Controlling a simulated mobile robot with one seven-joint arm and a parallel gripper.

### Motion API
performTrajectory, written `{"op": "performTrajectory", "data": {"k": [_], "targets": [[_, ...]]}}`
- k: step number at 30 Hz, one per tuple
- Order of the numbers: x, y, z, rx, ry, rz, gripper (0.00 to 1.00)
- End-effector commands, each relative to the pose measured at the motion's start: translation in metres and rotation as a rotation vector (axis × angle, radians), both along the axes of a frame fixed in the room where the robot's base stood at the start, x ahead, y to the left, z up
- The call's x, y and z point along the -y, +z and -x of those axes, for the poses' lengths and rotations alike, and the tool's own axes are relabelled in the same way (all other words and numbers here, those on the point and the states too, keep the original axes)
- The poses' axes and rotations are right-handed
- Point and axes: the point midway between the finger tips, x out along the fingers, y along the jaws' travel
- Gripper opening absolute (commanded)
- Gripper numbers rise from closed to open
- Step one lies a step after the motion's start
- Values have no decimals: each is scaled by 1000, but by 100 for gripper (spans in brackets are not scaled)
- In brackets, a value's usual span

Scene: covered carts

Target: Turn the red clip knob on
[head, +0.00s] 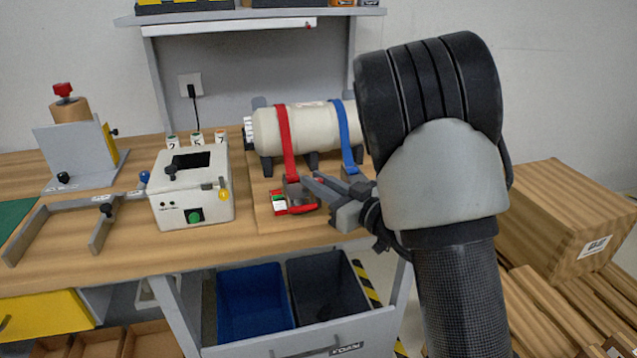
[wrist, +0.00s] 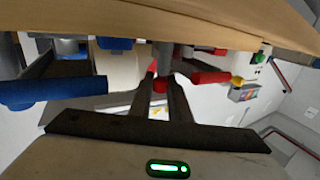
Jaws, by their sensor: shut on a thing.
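A cream cylinder (head: 310,122) lies on dark feet on the bench, with a red strap (head: 285,140) and a blue strap (head: 347,135) over it. At the foot of the red strap is a grey clip (head: 293,194) with a red lever (head: 303,208). My gripper (head: 312,181) reaches in from the right beside this clip. In the wrist view, its two dark fingers are closed on a small red knob (wrist: 160,86). In the head view the fingers mostly hide the knob. The red lever (wrist: 211,77) also shows in the wrist view, right of the fingers.
A blue lever (wrist: 50,92) is left of the fingers in the wrist view. A white control box (head: 190,210) stands left of the clip on the bench. Bins (head: 255,298) hang below the bench.

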Motion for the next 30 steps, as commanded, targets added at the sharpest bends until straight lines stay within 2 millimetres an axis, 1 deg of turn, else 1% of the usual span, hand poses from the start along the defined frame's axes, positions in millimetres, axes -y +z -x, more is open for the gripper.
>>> {"op": "performTrajectory", "data": {"k": [2, 3, 5, 6, 15, 20, 23, 30], "targets": [[0, 1, -1, 1, -1, 0, 0], [0, 1, -1, 2, -1, -1, 18], [0, 1, -1, 2, -1, -1, 28], [0, 1, 0, 2, -1, -1, 35], [0, 0, 0, 1, -1, 0, 35], [11, 1, 9, 1, -5, -1, 35], [24, 2, 22, 1, -7, -2, 35], [65, 2, 65, 0, -9, -3, 35]]}}
